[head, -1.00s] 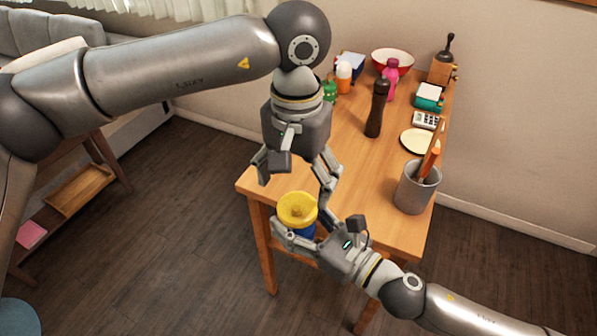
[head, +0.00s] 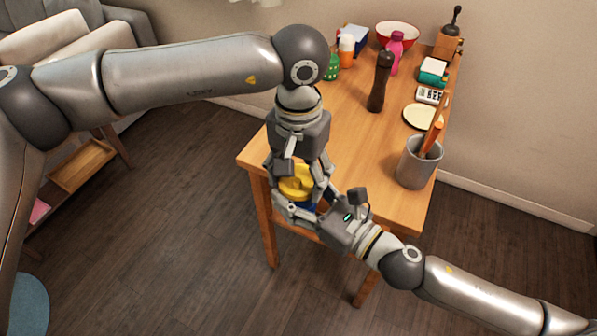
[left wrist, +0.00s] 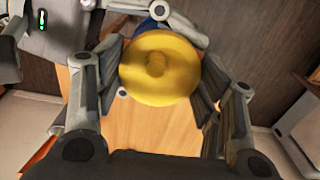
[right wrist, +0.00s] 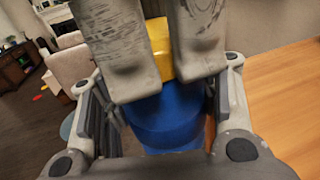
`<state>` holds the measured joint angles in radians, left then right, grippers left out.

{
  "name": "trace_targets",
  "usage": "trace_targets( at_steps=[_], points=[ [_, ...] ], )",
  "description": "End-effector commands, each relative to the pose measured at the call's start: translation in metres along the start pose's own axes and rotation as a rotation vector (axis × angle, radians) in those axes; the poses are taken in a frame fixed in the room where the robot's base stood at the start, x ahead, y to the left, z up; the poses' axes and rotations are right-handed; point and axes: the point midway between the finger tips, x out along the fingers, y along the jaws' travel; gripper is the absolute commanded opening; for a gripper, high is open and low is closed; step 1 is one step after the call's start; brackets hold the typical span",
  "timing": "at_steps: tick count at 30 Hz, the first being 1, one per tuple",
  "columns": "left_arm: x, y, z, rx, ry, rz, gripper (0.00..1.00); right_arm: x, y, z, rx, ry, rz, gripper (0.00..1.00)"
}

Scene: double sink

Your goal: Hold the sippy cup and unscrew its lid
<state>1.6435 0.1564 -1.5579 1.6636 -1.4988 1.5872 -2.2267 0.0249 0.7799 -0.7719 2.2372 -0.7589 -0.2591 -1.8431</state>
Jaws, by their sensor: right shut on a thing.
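The sippy cup has a blue body (right wrist: 170,115) and a round yellow lid (head: 296,182) with a small raised spout. It is upright near the table's front left corner, held up by my right gripper (head: 300,205). The right gripper is shut around the blue body, one finger on each side. My left gripper (head: 297,190) points down from above with its fingers on either side of the lid. In the left wrist view the lid (left wrist: 160,68) sits between the open finger pads, close to both. The right wrist view shows the left fingers hiding part of the lid.
The wooden table (head: 355,150) has free room in its middle. A dark pepper mill (head: 379,82) stands behind, and a grey utensil pot (head: 418,165) stands at the right edge. A plate (head: 422,117), bottles and a red bowl (head: 397,35) are farther back.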

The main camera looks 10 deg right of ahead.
Motion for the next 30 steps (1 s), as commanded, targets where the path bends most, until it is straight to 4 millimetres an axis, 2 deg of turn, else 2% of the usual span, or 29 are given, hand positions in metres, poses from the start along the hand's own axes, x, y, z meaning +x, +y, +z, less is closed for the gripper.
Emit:
trace_targets(
  at_steps=[1, 4, 8, 11, 30],
  points=[
    [-0.0001, -0.0003, -0.0001, 0.0, 0.0, -0.001, 0.46, 0.0, 0.0, 0.0003, 0.0, -0.001, 0.0, 0.0],
    [-0.0001, -0.0003, -0.0001, 0.0, 0.0, -0.001, 0.33, 0.0, 0.0, 0.0003, 0.0, -0.001, 0.0, 0.0],
    [-0.0001, -0.0003, -0.0001, -0.025, 0.0, -0.001, 0.33, 0.0, 0.0, 0.0004, 0.0, -0.001, 0.0, 0.0],
    [-0.0002, -0.0003, -0.0001, -0.114, 0.0, -0.001, 0.33, 0.0, -0.0001, 0.0004, 0.0, -0.001, 0.0, 0.0],
    [-0.0007, 0.0002, -0.0003, -1.104, -0.001, -0.001, 0.33, 0.0, 0.0, 0.0004, -0.001, -0.001, 0.0, 0.0]
  ],
)
